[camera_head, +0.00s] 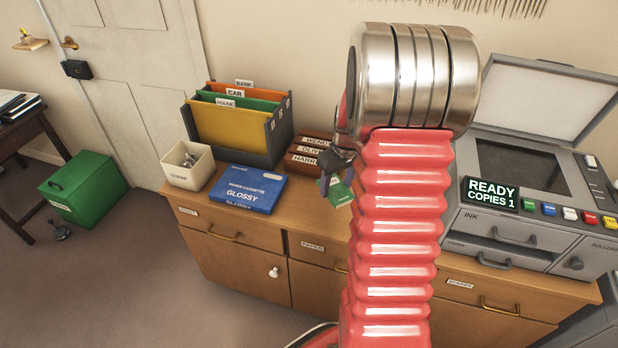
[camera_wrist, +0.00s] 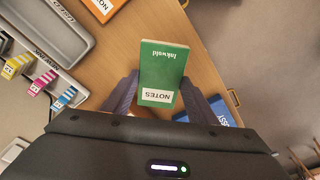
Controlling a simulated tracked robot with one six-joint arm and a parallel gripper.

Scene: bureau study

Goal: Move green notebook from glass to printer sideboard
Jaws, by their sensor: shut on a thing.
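The green notebook (camera_head: 339,194), with a white NOTES label, is in my gripper. In the wrist view the notebook (camera_wrist: 163,68) sits between the two dark fingers of my gripper (camera_wrist: 158,98), which is shut on it. In the head view my gripper (camera_head: 338,168) is left of my red arm, over the wooden sideboard (camera_head: 232,262). I cannot tell whether the notebook touches the sideboard top. The printer (camera_head: 560,235) stands at the right with its lid up. Its dark glass (camera_head: 518,168) shows no notebook, though my arm hides part of the printer.
A blue Glossy box (camera_head: 248,188), a cream bin (camera_head: 188,168), a folder rack (camera_head: 240,125) and labelled brown boxes (camera_head: 308,155) stand on the sideboard's left part. In the wrist view, an orange notebook (camera_wrist: 103,8) and ink cartridges (camera_wrist: 43,82) lie to the left. Bare wood lies around the green notebook.

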